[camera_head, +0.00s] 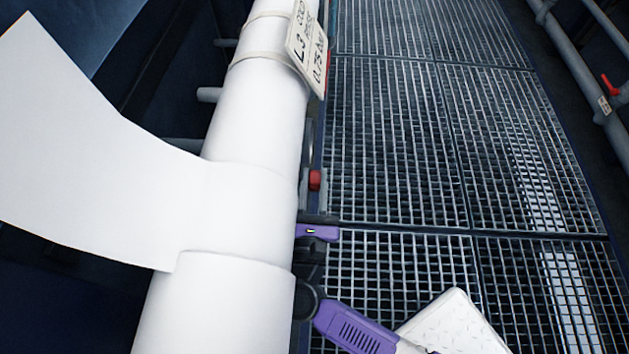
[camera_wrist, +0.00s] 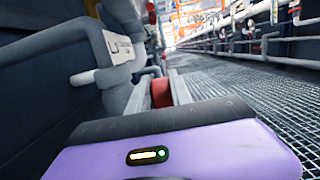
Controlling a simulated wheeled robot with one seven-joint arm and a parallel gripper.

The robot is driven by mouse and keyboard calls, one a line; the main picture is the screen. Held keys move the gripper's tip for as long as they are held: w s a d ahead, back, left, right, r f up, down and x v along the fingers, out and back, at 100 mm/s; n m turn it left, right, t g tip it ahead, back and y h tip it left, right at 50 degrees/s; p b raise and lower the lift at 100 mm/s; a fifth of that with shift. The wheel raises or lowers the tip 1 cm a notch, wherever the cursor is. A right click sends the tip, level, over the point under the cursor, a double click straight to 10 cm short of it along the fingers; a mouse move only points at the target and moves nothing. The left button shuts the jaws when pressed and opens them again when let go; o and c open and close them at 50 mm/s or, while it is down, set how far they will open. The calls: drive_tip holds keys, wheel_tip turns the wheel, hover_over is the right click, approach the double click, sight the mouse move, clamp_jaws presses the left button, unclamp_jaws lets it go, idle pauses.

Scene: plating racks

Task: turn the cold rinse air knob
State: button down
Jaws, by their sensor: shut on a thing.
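A small red knob (camera_head: 315,180) is at the right side of the large white pipe in the head view. In the wrist view the red knob (camera_wrist: 160,93) is between the two grey fingers. My gripper (camera_head: 313,190), with its purple and black body below, is shut on this knob. The white pipe hides part of the fingers in the head view.
A white plate lettered L3 and 0.75 bar (camera_head: 309,45) hangs higher on the pipe. A red valve handle (camera_head: 609,85) is on pipes at the far right.

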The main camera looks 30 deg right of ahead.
drive_tip(key=c, duration=1.4)
unclamp_jaws()
drive_tip(key=shift+c, duration=0.2)
drive_tip(key=v, duration=0.7)
drive_tip(key=shift+s+a+p, duration=0.2)
drive_tip(key=shift+s+p, duration=0.15)
drive_tip(key=shift+p, duration=0.1)
